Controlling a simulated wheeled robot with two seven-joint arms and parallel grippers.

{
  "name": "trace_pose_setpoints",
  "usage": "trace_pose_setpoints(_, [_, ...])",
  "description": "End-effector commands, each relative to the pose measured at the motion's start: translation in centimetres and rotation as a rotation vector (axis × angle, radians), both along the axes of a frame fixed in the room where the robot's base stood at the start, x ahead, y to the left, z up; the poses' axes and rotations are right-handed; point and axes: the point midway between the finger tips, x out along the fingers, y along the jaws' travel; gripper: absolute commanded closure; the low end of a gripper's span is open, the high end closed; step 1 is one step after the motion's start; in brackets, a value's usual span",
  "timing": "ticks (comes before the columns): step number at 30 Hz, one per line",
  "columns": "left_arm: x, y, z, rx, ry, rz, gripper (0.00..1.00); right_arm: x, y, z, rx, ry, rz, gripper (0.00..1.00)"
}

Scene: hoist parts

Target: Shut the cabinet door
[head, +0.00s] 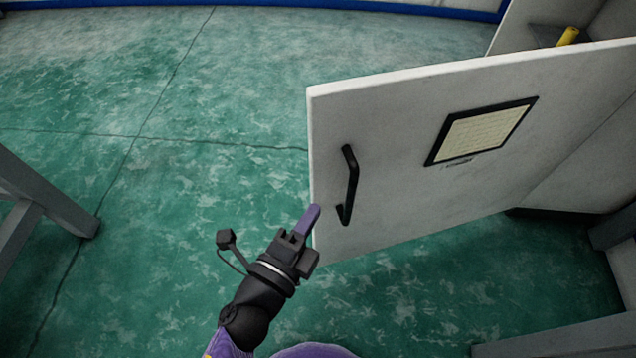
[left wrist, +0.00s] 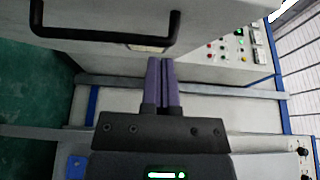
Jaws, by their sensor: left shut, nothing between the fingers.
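The cabinet door (head: 400,130) is white and stands open, swung out across the right half of the head view. It has a black bar handle (head: 349,185) near its free edge and a black-framed label (head: 482,131). My left gripper (head: 309,217) is shut and empty, with its purple fingers close to the lower free edge of the door. I cannot tell whether they touch it. In the left wrist view the shut fingers (left wrist: 163,80) point toward the door's lower edge, and the handle (left wrist: 105,38) shows above them. My right gripper is not in view.
The open cabinet (head: 570,22) stands at the upper right, with a yellow item (head: 568,37) inside. A grey metal frame (head: 40,200) stands at the left. The green floor (head: 190,130) left of the door is clear. The left wrist view shows a panel with buttons (left wrist: 228,45).

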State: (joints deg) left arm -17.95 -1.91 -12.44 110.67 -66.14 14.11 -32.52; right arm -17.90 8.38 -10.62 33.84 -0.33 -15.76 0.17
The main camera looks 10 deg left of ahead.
Motion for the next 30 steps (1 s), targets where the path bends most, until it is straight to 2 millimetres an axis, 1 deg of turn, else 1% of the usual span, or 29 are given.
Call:
trace_pose_setpoints(4, [1.9, -0.8, 0.3, 0.001, -0.007, -0.003, 1.0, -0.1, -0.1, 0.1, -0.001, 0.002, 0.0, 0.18])
trace_pose_setpoints(12, [6.8, -2.9, 0.2, -0.002, -0.004, -0.001, 1.0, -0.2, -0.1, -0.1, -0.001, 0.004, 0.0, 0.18])
trace_pose_setpoints(15, [8.1, -3.4, 0.1, -0.002, -0.001, -0.001, 1.0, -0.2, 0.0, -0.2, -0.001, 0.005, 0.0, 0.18])
trace_pose_setpoints(18, [8.8, -3.7, 0.1, -0.002, 0.0, -0.001, 1.0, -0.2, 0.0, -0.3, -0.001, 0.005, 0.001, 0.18])
trace_pose_setpoints(21, [9.0, -3.8, 0.1, -0.003, 0.001, 0.0, 1.0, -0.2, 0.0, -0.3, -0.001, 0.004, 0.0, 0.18])
trace_pose_setpoints(30, [9.1, -3.8, 0.1, -0.003, 0.001, 0.0, 1.0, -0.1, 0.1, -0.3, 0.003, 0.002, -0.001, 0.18])
